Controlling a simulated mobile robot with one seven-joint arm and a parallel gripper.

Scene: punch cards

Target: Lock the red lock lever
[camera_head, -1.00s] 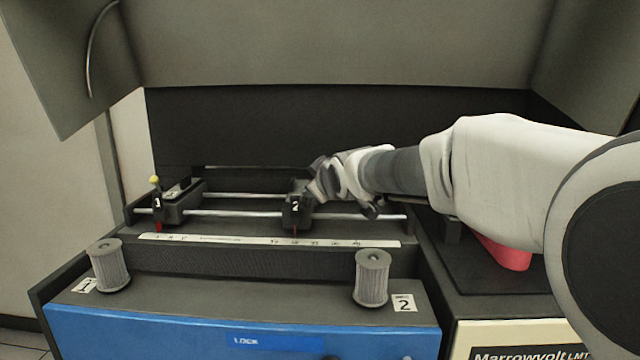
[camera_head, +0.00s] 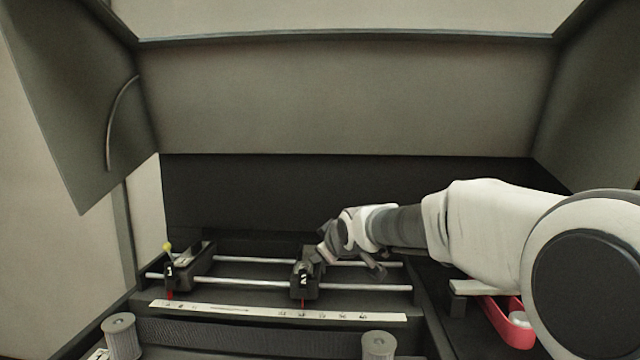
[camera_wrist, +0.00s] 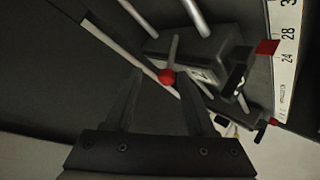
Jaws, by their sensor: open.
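The red lock lever shows in the wrist view as a red ball knob (camera_wrist: 166,77) on a thin grey rod. It stands on a dark carriage (camera_wrist: 215,55). My gripper (camera_wrist: 160,88) is open, with its fingers on either side of the knob in that picture; whether they touch it I cannot tell. In the head view the carriage marked 2 (camera_head: 303,282) sits on two metal rails, and my gripper (camera_head: 322,252) is right beside and above it. The red knob is hidden there behind my gripper.
Carriage 1 (camera_head: 170,276), with a yellow-knobbed lever (camera_head: 167,247), sits at the rails' left end. A white scale strip (camera_head: 250,312) runs in front. Grey ribbed knobs (camera_head: 121,338) stand at the front corners. A raised cover (camera_head: 340,100) hangs above. A red tray (camera_head: 497,310) lies at right.

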